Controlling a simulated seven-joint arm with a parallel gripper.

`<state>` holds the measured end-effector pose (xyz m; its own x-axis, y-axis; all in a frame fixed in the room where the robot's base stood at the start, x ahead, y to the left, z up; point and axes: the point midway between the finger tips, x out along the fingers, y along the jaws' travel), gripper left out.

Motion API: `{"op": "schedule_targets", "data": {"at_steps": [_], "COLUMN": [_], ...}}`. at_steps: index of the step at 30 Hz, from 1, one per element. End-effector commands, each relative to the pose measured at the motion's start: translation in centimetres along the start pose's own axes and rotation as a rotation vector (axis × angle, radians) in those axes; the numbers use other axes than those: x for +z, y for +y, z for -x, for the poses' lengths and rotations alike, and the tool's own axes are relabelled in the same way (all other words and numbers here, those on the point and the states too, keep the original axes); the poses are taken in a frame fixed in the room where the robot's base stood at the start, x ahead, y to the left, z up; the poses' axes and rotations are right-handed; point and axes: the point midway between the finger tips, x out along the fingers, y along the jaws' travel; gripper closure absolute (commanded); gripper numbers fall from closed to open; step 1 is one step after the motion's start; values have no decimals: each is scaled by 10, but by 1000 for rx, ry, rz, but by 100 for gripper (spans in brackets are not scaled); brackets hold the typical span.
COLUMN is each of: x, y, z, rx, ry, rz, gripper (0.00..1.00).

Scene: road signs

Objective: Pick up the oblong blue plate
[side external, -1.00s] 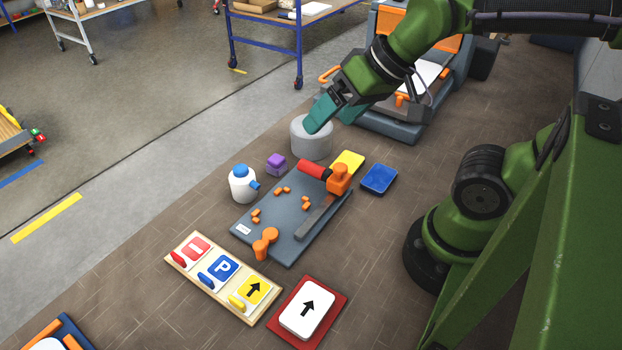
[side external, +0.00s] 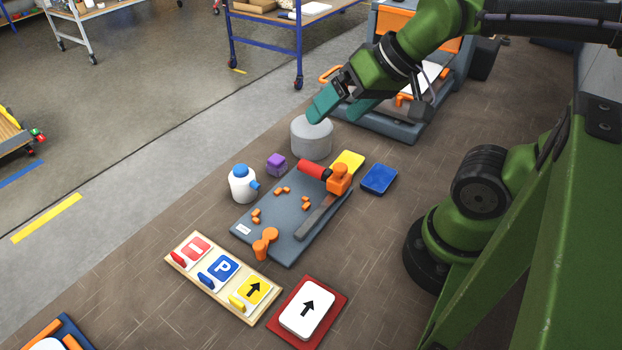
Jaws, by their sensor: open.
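A plain blue plate (side external: 379,179), rectangular with rounded corners, lies flat on the brown floor surface, right of the grey board. My gripper (side external: 338,112) has teal fingers spread apart and empty. It is above the grey cylinder, up and left of the plain blue plate, and apart from it.
The grey board (side external: 282,229) carries a red-handled tool (side external: 316,170) and several orange pieces. A yellow plate (side external: 348,162) is beside the plain blue one. Floor right of the blue plate is clear.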

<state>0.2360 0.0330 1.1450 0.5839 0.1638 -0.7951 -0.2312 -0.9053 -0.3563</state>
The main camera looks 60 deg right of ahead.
Motion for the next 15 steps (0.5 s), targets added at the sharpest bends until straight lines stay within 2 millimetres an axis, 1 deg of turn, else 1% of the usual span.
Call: {"op": "schedule_targets", "data": {"at_steps": [7,9,11,14,15], "x": [0,-2,-4,-18,-25], "y": [0,4,14,42,58], "z": [0,-1,-6,-18,-22], "rx": [0,9,37,109,145], "ry": [0,1,-13,-46,-72], "rz": [0,-13,-50,-161,-228], "gripper": [6,6,6,6,6]}}
